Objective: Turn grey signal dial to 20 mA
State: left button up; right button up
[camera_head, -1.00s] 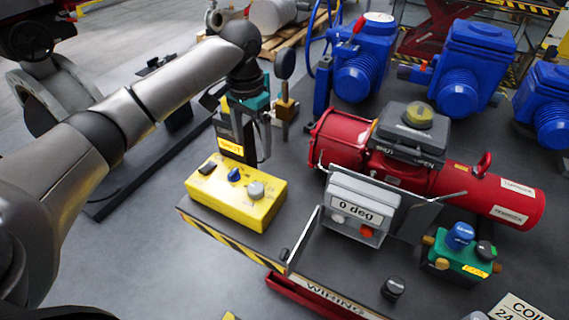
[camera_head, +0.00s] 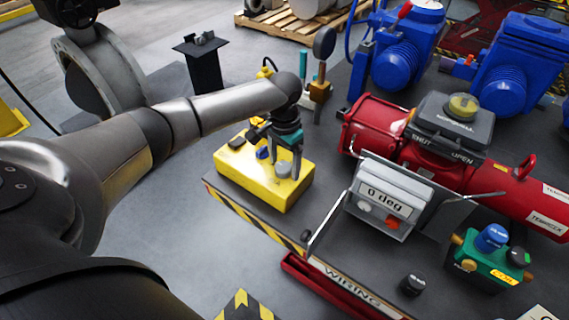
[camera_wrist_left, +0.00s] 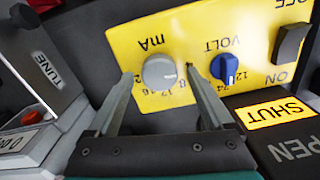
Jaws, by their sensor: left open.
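The yellow box (camera_head: 262,185) stands on the dark table near its left edge. In the left wrist view its face (camera_wrist_left: 190,35) carries the grey signal dial (camera_wrist_left: 159,72) marked mA, a blue VOLT knob (camera_wrist_left: 225,68) and a black switch (camera_wrist_left: 290,42). Some scale numbers show beside the dial; its pointer setting cannot be read. My left gripper (camera_head: 286,165) is open over the box at the grey dial (camera_head: 283,170). In the left wrist view the fingertips appear on either side of the dial; contact cannot be told. My right gripper is not in view.
A grey display unit (camera_head: 388,198) reading 0 deg and a red actuator (camera_head: 380,125) stand right of the box. A green block (camera_head: 485,262) with knobs sits further right. Blue actuators (camera_head: 405,55) stand at the back.

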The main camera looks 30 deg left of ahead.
pick_arm(q)
jog(key=shift+f, duration=0.15)
jog(key=shift+c, duration=0.2)
grip_shut()
dwell(0.5)
